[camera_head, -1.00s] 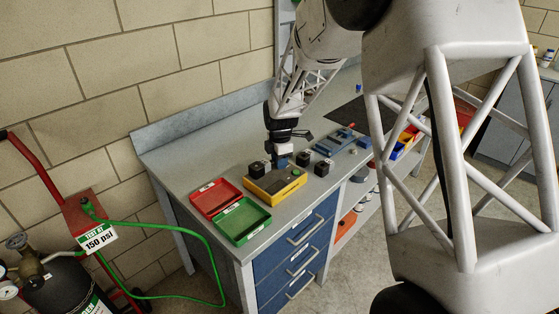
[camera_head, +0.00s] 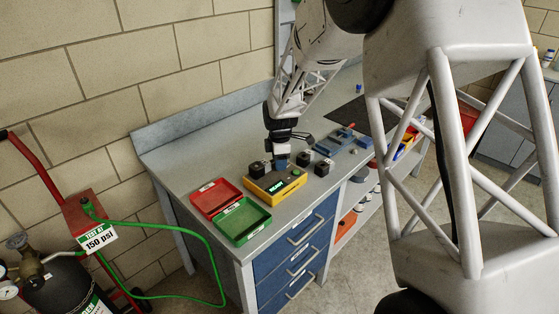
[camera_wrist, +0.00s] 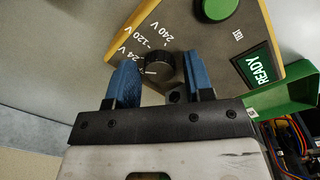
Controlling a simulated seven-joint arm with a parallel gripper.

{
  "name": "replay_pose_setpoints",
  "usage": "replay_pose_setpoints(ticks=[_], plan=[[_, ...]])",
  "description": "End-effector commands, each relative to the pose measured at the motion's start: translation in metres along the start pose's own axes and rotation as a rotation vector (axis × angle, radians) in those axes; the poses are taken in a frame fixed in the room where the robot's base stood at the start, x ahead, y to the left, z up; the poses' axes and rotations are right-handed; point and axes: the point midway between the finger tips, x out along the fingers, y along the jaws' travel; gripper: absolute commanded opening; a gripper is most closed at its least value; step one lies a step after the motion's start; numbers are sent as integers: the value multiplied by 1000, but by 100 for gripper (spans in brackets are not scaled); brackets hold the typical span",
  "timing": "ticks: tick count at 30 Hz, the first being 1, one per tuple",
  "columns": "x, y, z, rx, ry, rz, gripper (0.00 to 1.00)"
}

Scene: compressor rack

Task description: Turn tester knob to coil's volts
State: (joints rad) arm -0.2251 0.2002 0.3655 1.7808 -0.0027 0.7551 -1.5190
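The yellow tester (camera_head: 263,193) sits on the bench with a lit green READY screen (camera_wrist: 262,68) and a round green button (camera_wrist: 215,8). Its black knob (camera_wrist: 160,66) shows in the wrist view beside the marks 24 V, 120 V and 240 V. A pale line on the knob seems to point toward 24 V. My gripper (camera_wrist: 160,72) has its blue fingers on either side of the knob, with gaps showing; it is open. In the head view my gripper (camera_head: 281,162) is over the tester's back edge. Black coil blocks (camera_head: 257,169) (camera_head: 322,167) stand near the tester; their volts are unreadable.
An open red tray (camera_head: 215,197) and an open green tray (camera_head: 240,222) lie left of the tester. A blue fixture (camera_head: 342,141) stands at the right. The bench top (camera_head: 190,165) is clear at the back left.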

Motion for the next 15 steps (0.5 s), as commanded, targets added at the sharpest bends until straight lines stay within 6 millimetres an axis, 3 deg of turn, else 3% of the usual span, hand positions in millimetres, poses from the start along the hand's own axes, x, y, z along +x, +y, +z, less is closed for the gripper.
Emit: replay_pose_setpoints(ticks=[15], plan=[[-6,0,0,0,0,0,56]])
